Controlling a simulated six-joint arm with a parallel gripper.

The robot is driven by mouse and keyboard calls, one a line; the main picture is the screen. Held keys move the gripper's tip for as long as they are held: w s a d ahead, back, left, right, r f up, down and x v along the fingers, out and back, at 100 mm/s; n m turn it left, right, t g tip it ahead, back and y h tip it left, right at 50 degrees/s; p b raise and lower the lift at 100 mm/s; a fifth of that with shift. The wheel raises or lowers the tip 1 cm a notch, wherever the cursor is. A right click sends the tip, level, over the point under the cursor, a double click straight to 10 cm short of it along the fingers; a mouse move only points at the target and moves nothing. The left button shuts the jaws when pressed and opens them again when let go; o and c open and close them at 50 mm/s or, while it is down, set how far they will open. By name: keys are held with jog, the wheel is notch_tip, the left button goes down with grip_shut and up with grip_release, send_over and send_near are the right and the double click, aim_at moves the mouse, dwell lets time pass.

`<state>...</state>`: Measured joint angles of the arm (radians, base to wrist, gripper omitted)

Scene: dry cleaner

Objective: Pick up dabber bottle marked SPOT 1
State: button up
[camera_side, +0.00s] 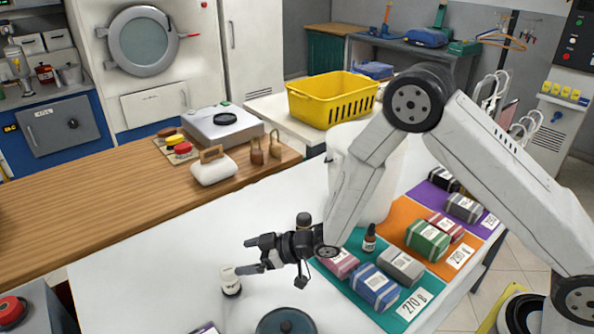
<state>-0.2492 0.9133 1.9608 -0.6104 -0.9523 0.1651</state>
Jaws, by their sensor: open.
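A small white bottle (231,283) with a faint dark mark stands upright on the white table, left of centre. The mark is too small to read, so I cannot tell whether it says SPOT 1. My gripper (246,256) is open and points left, with its lower finger close to the top of this bottle. I cannot tell whether they touch. Nothing shows between the fingers. A small dark bottle with a pale label (370,239) stands on the green mat. Another dark-topped item (304,221) stands behind my gripper, its lower part hidden.
Wrapped bundles, such as a blue one (374,287), lie on coloured mats at the right. A dark round lidded item (286,323) sits at the front edge of view. A yellow basket (331,99) stands at the back. The white table left of my gripper is clear.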

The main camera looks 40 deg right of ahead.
aim_at(228, 269)
jog(key=shift+f, duration=1.8)
jog(key=shift+x, duration=1.35)
jog(key=shift+x, duration=2.55)
jog(key=shift+r, duration=0.1)
grip_shut()
jog(key=shift+r, duration=0.25)
